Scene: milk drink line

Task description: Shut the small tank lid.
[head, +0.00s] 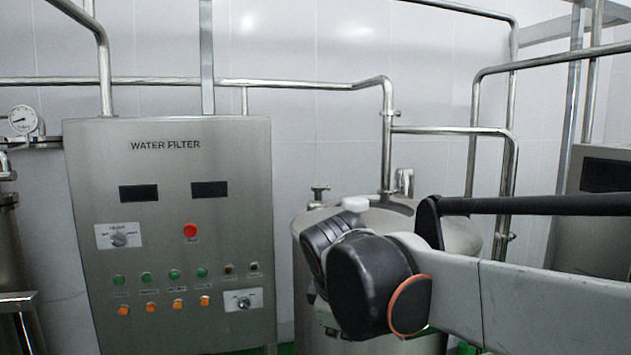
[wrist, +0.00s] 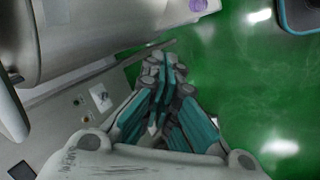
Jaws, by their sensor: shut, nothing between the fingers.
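The small steel tank (head: 306,245) stands behind my arm in the head view, right of the control panel. Its top (head: 455,235) shows in part, with fittings on it. My arm covers much of the tank, and I cannot tell whether the lid is open or shut. A curved steel body, probably a tank (wrist: 90,40), fills the upper left of the wrist view. My gripper (wrist: 164,62) shows in the wrist view, its teal and grey fingers shut and empty beside that body, over the floor. The gripper's fingers are hidden in the head view.
The water filter panel (head: 165,270) stands left of the tank, and a panel with a knob also shows in the wrist view (wrist: 75,115). Steel pipes (head: 388,140) run along the wall and down to the tank.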

